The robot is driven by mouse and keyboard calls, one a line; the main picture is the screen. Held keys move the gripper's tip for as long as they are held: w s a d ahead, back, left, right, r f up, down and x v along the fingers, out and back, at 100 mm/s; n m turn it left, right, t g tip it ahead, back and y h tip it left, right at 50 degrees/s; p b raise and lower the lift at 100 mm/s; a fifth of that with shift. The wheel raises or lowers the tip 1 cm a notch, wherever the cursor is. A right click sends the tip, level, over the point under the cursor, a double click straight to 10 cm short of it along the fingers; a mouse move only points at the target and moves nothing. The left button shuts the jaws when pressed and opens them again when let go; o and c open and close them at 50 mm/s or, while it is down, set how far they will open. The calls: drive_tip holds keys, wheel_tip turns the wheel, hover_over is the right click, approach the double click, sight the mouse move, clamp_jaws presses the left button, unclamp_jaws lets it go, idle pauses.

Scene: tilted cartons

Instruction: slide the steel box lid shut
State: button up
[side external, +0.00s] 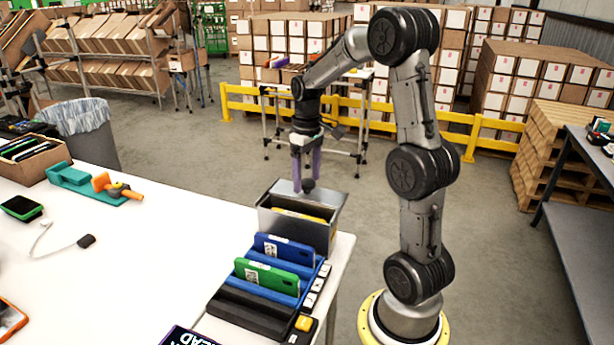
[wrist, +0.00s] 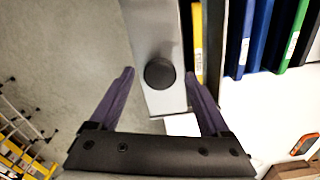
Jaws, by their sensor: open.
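The steel box (side external: 290,232) stands at the far right corner of the white table. Its grey lid (wrist: 150,32) is partly open, slid toward the back, and a yellow item (side external: 305,209) shows inside through the gap; the yellow item also shows in the wrist view (wrist: 197,45). A round black knob (wrist: 160,73) stands on the lid; it also shows in the side view (side external: 308,185). My gripper (side external: 306,180) points down over the lid, its purple fingers open. In the wrist view my gripper (wrist: 159,75) has one finger on each side of the knob, with gaps.
A rack (side external: 262,302) holding blue and green devices (side external: 268,277) stands close in front of the box. A teal and orange tool (side external: 105,186) and a green handheld (side external: 22,208) lie on the left of the table (side external: 150,270). The table's middle is clear.

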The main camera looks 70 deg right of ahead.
drive_tip(key=shift+c, duration=0.2)
clamp_jaws()
idle(0.3)
